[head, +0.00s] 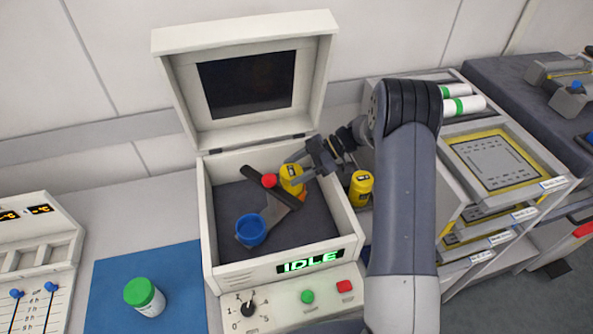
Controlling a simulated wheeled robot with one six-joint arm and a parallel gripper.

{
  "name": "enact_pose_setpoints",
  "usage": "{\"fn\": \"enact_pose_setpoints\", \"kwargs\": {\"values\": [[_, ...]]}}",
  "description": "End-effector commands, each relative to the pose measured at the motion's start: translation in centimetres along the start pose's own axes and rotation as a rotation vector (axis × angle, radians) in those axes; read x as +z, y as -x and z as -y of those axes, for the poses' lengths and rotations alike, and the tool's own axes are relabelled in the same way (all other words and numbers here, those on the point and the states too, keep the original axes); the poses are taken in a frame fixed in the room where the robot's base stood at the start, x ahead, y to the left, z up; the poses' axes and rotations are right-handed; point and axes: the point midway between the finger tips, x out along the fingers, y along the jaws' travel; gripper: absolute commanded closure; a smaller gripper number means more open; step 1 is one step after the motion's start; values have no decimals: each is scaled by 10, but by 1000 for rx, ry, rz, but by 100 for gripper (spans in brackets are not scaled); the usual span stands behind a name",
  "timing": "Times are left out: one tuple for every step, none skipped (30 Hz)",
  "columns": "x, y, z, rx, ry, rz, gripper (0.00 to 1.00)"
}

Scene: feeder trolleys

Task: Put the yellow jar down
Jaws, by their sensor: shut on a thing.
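A yellow jar (291,176) with a dark label is at my gripper (306,174), inside the open white machine (208,215). My gripper reaches in over the machine's right wall from the right and is shut on this jar. The jar is above or at a grey bar on the machine's dark floor; I cannot tell whether it touches. A red round knob (269,180) shows just left of the jar. A second yellow jar (361,190) stands outside the machine, by its right wall, partly behind my arm.
The lid (320,60) is raised; the display reads IDLE. A green-capped jar (145,297) stands on a blue mat (110,275). Drawers (510,215) stand at the right.

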Motion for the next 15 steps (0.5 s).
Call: {"fn": "enact_pose_setpoints", "kwargs": {"values": [[-1,1,0,1,1,-1,100],[-1,1,0,1,1,-1,100],[-1,0,0,1,1,-1,100],[0,0,0,0,1,-1,100],[1,-1,0,0,1,-1,100],[2,-1,0,1,1,-1,100],[3,-1,0,0,0,0,39],[2,-1,0,0,0,0,37],[2,-1,0,0,0,0,33],[2,-1,0,0,0,0,31],[2,-1,0,0,0,0,29],[2,-1,0,0,0,0,25],[2,-1,0,0,0,0,23],[2,-1,0,0,0,0,20],[2,-1,0,0,0,0,19]]}}
